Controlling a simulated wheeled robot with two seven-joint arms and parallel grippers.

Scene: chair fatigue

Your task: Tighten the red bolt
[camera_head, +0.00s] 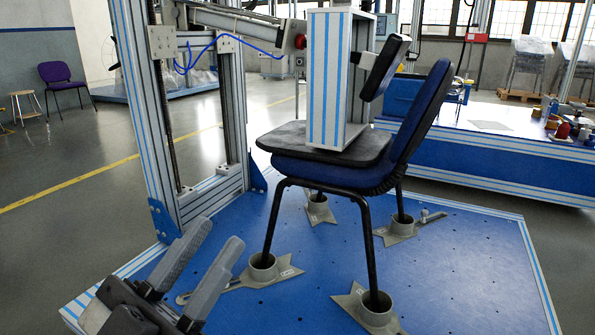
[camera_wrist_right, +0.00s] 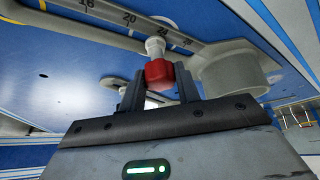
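The red bolt (camera_wrist_right: 158,73) shows in the right wrist view, with a pale shaft behind its red head. It sits beside a grey cup (camera_wrist_right: 232,72) and below a numbered scale (camera_wrist_right: 130,20). My right gripper (camera_wrist_right: 159,78) has one finger on each side of the red head, close against it, and appears shut on it. The right gripper is not seen in the head view. My left gripper (camera_head: 219,235) is open and empty at the lower left of the head view, over the blue platform (camera_head: 440,265).
A blue chair (camera_head: 425,115) stands with its legs in grey cups (camera_head: 262,268) on the platform. A workbench (camera_head: 500,160) stands at the back right.

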